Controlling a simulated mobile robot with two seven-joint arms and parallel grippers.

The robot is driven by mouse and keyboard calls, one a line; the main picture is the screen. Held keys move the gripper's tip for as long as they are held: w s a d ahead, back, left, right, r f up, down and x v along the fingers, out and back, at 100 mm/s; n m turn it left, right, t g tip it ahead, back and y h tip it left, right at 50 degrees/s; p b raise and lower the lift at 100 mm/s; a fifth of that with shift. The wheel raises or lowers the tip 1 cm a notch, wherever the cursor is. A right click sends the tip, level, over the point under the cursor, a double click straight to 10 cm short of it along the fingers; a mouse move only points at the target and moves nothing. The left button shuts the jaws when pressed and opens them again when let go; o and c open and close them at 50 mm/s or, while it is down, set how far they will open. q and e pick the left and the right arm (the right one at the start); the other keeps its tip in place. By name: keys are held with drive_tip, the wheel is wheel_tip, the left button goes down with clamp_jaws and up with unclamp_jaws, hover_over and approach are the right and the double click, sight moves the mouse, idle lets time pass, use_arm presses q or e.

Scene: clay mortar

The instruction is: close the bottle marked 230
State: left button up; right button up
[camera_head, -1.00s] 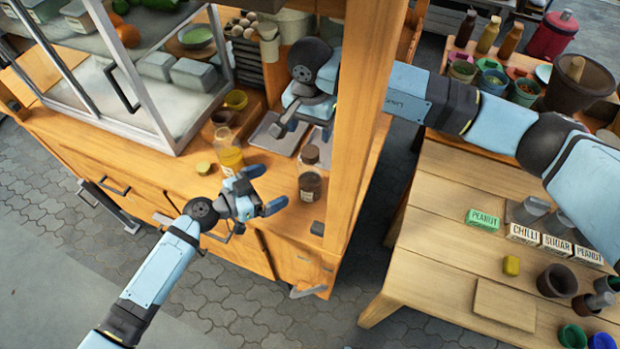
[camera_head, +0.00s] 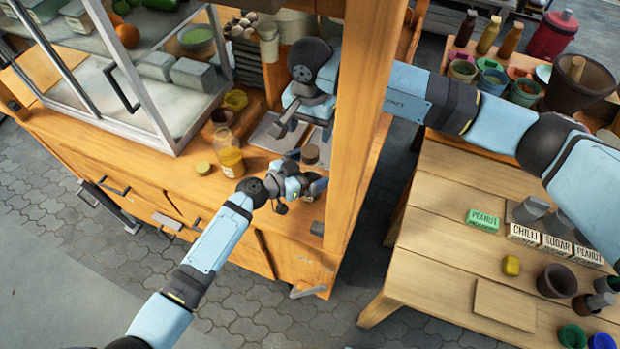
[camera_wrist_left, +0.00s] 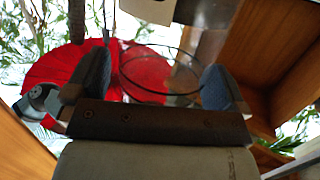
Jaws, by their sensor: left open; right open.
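A clear bottle with yellow contents (camera_head: 229,158) stands uncapped on the wooden counter, with a small yellowish lid (camera_head: 203,168) lying to its left. A second bottle with a brown cap (camera_head: 310,154) stands to the right; its body is mostly hidden behind my left gripper (camera_head: 318,186). No number is readable on either bottle. My left gripper is open at the second bottle. In the left wrist view, a clear round glass outline (camera_wrist_left: 160,72) shows between its spread fingers (camera_wrist_left: 153,88); contact cannot be told. My right gripper (camera_head: 290,122) is open and empty above the metal trays.
Metal trays (camera_head: 272,136) lie behind the bottles. A glass display case (camera_head: 150,90) stands at the left. A wooden post (camera_head: 355,120) rises close to the right of the capped bottle. A side table (camera_head: 440,240) with labelled boxes and cups stands further right.

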sight(310, 151)
use_arm(q)
drive_tip(key=c, duration=1.8)
drive_tip(key=shift+o, duration=0.2)
use_arm(e)
drive_tip(key=shift+a+r+m, duration=0.15)
drive_tip(key=shift+m, duration=0.65)
drive_tip(key=m, duration=0.2)
drive_tip(key=shift+m, duration=0.4)
drive_tip(key=shift+f, duration=0.3)
drive_tip(key=shift+f, duration=3.9)
